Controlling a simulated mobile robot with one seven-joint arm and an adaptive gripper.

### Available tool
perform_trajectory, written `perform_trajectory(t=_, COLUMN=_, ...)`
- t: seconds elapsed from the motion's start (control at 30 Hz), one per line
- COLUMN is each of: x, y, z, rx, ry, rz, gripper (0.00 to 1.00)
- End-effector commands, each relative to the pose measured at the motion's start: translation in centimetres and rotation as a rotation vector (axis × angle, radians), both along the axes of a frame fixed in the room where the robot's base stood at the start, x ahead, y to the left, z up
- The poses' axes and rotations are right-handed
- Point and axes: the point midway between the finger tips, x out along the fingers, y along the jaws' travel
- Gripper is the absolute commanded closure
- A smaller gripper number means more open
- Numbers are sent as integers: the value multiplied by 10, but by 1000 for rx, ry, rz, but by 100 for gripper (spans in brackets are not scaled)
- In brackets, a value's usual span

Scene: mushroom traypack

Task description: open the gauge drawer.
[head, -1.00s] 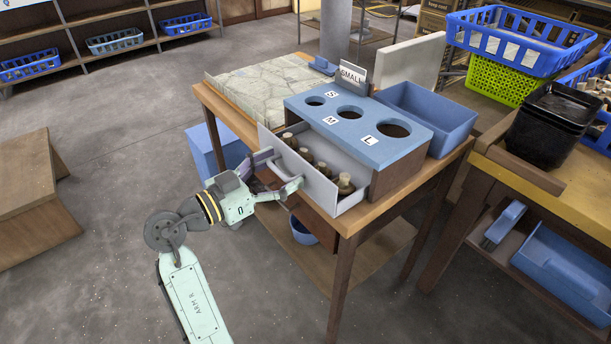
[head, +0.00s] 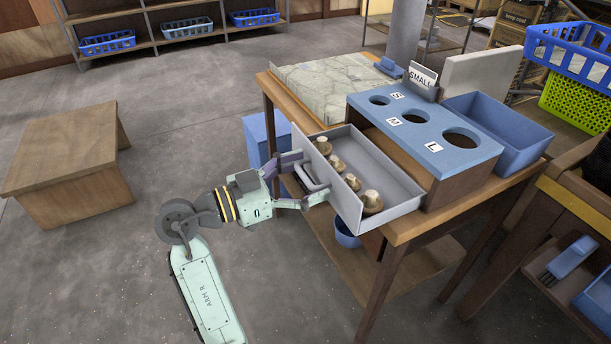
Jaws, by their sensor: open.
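The gauge drawer (head: 405,187) is a grey tray pulled well out of the gauge box (head: 465,185), which has a blue top with three holes marked S, M and L. Several brown mushrooms (head: 372,202) lie in the drawer along its front panel. The drawer's grey bar handle (head: 310,177) is on the front panel. My gripper (head: 308,180) is at the handle with its fingers spread, one on either side of it. Whether the fingers touch the handle cannot be told.
The gauge box stands on a wooden table (head: 420,225) with a blue bin (head: 500,128) behind it and a SMALL sign (head: 423,80). A wooden block (head: 75,165) stands at left. The floor between is clear.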

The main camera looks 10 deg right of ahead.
Motion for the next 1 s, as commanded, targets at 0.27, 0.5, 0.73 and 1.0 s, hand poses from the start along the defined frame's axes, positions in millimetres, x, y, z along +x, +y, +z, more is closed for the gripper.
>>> perform_trajectory(t=0.27, x=-5, y=23, z=-1, rx=-2, ry=5, rz=11, gripper=17)
perform_trajectory(t=0.5, x=-24, y=73, z=-1, rx=-2, ry=3, rz=10, gripper=17)
perform_trajectory(t=0.73, x=-37, y=105, z=0, rx=0, ry=1, rz=4, gripper=17)
perform_trajectory(t=1.0, x=-41, y=113, z=0, rx=0, ry=0, rz=-1, gripper=17)
